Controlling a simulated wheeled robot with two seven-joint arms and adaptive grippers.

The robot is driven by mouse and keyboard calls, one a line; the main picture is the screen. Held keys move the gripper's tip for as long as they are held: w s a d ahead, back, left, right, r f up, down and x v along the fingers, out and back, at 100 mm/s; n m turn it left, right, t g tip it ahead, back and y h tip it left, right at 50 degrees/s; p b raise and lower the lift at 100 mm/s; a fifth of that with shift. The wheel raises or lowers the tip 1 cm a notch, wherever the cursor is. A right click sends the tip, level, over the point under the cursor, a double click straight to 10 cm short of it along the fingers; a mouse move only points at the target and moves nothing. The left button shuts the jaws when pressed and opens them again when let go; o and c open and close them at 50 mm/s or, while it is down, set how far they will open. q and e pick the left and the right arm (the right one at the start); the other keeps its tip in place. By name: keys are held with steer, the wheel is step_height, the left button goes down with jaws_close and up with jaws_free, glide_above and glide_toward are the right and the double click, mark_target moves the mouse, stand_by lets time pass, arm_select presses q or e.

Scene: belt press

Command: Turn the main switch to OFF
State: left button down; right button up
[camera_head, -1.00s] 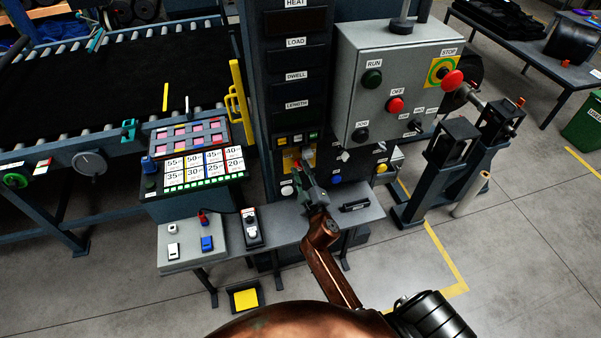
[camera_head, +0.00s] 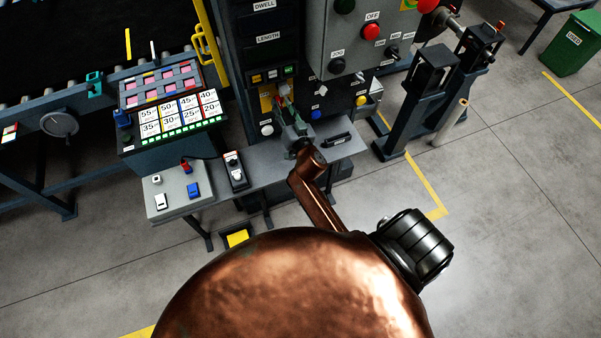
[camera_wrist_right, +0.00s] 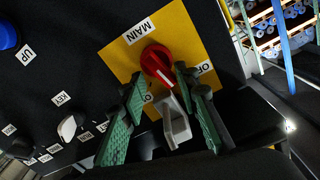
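The main switch is a red round knob (camera_wrist_right: 157,62) with a white line, on a yellow plate (camera_wrist_right: 118,62) marked MAIN. Two more labels on the plate are partly covered by my fingers. My right gripper (camera_wrist_right: 162,84) is open, its green-padded fingers on either side of the knob's lower part; I cannot tell whether they touch it. A grey hook-like part (camera_wrist_right: 176,124) shows between the fingers below the knob. In the head view the right gripper (camera_head: 288,114) is at the yellow plate (camera_head: 266,98) and covers much of it. My left gripper is not in view.
A white knob marked KEY (camera_wrist_right: 68,128) and a blue button (camera_wrist_right: 8,36) are on the same dark panel. A grey shelf (camera_head: 215,188) with small switches stands below. The control box (camera_head: 330,50) overhangs at the upper right. Open floor lies at the right.

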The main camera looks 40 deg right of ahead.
steer(key=m, duration=0.5)
steer(key=shift+s+d+f, duration=0.1)
steer(key=shift+d+f, duration=0.15)
steer(key=shift+d, duration=0.1)
steer(key=b+v, duration=0.2)
steer(key=v, duration=0.6)
steer(key=s+f+n+g+b, duration=0.1)
steer(key=s+f+n+g, duration=0.1)
steer(key=f, duration=1.2)
steer(key=s+f+n+g+y+b, duration=0.1)
steer(key=s+f+n+g+b, duration=0.1)
steer(key=f, duration=1.3)
steer(key=shift+g, duration=0.9)
steer(key=shift+d+r, duration=0.1)
steer(key=shift+r, duration=0.05)
steer(key=w+a+r+t+h+p, duration=0.1)
steer(key=w+r+t+p, duration=0.15)
steer(key=r, duration=1.15)
steer(key=w+r+t+p, duration=0.1)
steer(key=w+r+t, duration=0.15)
steer(key=r, duration=1.25)
steer(key=shift+t, duration=0.3)
steer(key=x, duration=0.2)
steer(key=p+x, duration=0.1)
steer(key=x, duration=0.3)
steer(key=shift+w+d+f, duration=0.1)
steer(key=shift+w+f, duration=0.2)
steer(key=shift+w, duration=0.1)
